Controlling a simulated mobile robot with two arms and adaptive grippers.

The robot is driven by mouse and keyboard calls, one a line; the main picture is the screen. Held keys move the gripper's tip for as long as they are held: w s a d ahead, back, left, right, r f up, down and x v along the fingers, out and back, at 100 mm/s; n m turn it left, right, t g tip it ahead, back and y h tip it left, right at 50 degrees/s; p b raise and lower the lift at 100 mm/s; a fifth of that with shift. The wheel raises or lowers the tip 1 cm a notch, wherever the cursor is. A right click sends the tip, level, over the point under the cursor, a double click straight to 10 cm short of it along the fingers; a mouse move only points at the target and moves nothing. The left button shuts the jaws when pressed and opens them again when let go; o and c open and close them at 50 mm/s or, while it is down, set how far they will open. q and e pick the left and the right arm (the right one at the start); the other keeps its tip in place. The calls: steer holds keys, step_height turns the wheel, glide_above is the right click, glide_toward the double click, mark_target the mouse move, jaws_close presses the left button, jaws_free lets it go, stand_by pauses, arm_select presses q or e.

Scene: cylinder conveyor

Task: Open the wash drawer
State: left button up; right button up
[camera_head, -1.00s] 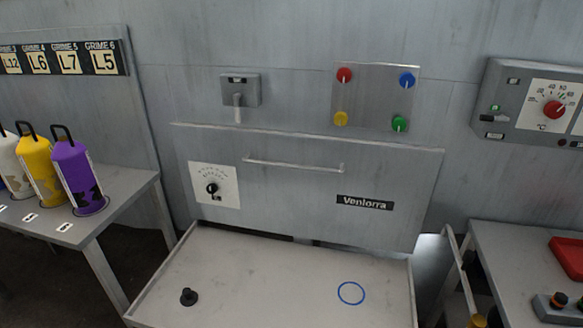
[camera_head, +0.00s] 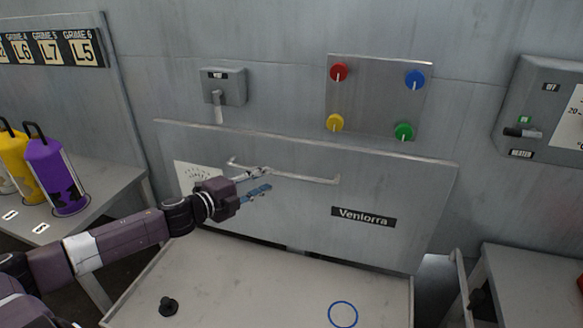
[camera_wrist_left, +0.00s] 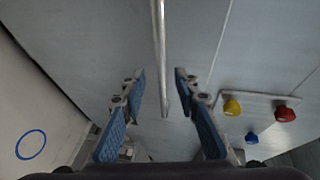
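The wash drawer is the wide grey metal front (camera_head: 410,185) labelled Venlorra, and it looks closed. Its thin bar handle (camera_head: 310,179) runs across the upper front; the handle also shows in the left wrist view (camera_wrist_left: 158,50). My left gripper (camera_head: 268,182) is in front of the handle's left part, with its blue-padded fingers apart. In the left wrist view, my left gripper (camera_wrist_left: 160,85) is open, and the bar lines up with the gap between the fingers. I cannot tell whether it touches the bar. My right gripper is not in view.
A shelf (camera_head: 140,285) with a black knob and a blue ring juts out below the drawer front. Coloured knobs sit on a panel (camera_head: 380,95) above. Yellow and purple bottles (camera_head: 58,178) stand at the left. A grey side table (camera_head: 520,270) is at the right.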

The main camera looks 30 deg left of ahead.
mark_target(276, 174)
arm_select(q)
steer(key=shift+w+r, duration=0.25)
steer(key=shift+w, duration=0.1)
steer(key=p+x, duration=0.1)
steer(key=x, duration=0.3)
steer(key=shift+w+d+f+p, duration=0.1)
steer(key=shift+w+f+p, duration=0.2)
steer(key=shift+w, duration=0.35)
steer(key=shift+w+d, duration=0.1)
steer(key=shift+w, duration=0.1)
jaws_close()
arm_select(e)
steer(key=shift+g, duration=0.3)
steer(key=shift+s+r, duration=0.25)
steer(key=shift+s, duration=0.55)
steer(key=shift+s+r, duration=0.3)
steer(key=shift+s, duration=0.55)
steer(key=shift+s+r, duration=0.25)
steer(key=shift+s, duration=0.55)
arm_select(q)
steer(key=shift+f, duration=0.1)
